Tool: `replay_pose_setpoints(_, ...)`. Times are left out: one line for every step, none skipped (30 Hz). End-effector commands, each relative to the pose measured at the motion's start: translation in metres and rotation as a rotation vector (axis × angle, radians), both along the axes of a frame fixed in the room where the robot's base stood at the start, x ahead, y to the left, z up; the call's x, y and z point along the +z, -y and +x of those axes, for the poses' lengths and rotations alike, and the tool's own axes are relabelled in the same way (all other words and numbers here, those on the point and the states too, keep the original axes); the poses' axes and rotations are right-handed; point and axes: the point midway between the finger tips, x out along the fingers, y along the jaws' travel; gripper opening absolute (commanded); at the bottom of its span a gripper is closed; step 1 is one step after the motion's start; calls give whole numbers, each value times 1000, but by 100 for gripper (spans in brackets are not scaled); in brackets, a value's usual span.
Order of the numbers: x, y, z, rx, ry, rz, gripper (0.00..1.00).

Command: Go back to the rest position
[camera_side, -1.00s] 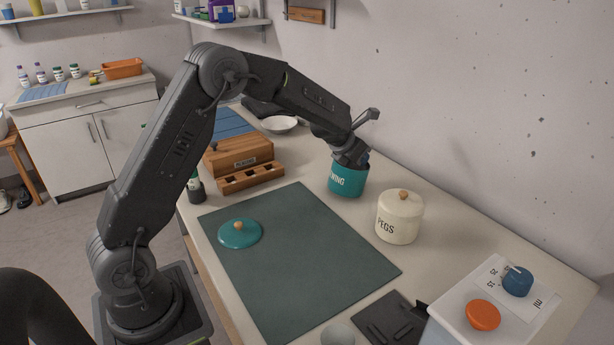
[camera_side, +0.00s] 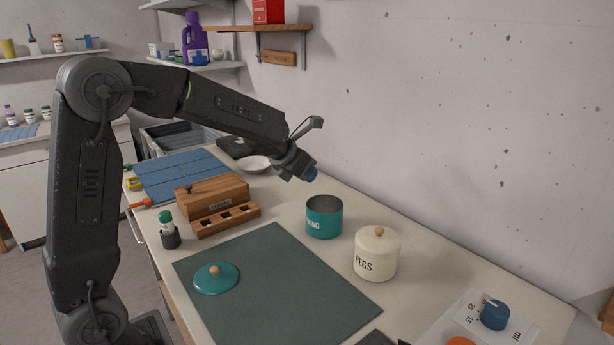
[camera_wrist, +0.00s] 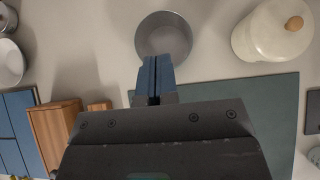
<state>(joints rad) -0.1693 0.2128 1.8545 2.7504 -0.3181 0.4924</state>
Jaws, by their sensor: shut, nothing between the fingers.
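My gripper (camera_side: 311,173) is raised above the worktop, up and left of an open teal canister (camera_side: 324,222). Its blue fingers are together in the wrist view (camera_wrist: 156,78), with nothing between them. The canister stands upright without its lid and looks empty in the wrist view (camera_wrist: 164,38). The teal lid with a wooden knob (camera_side: 216,278) lies on the dark green mat (camera_side: 290,290). The lidded cream canister marked PEGS (camera_side: 377,255) stands to the right of the teal one.
A wooden box with a slotted front (camera_side: 218,203) stands left of the teal canister, with a small green-capped bottle (camera_side: 166,224) in front. A white bowl (camera_side: 254,164) and blue mat (camera_side: 180,174) lie further back. A blue dial (camera_side: 495,314) is at front right. Shelves (camera_side: 245,28) hang above.

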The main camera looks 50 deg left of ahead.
Motion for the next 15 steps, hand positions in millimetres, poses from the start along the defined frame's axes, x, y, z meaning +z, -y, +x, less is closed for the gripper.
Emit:
replay_pose_setpoints(3,1,-2,6,7,-7,0)
replay_pose_setpoints(5,2,-3,14,15,-17,0)
replay_pose_setpoints(8,4,-4,33,33,-38,0)
replay_pose_setpoints(12,6,-5,52,52,-64,0)
replay_pose_setpoints(16,9,-7,78,76,-93,0)
replay_pose_setpoints(23,13,-9,122,115,-146,0)
replay_pose_setpoints(29,16,-11,160,148,-191,0)
replay_pose_setpoints(36,19,-13,204,185,-241,0)
replay_pose_setpoints(44,23,-18,270,234,-315,0)
replay_pose_setpoints(51,25,-21,322,272,-373,0)
replay_pose_setpoints(57,27,-26,376,308,-431,0)
replay_pose_setpoints(64,29,-32,449,352,-508,0)
replay_pose_setpoints(70,30,-37,504,385,-566,0)
replay_pose_setpoints(74,31,-43,561,414,-626,0)
replay_pose_setpoints(80,32,-50,637,452,-702,0)
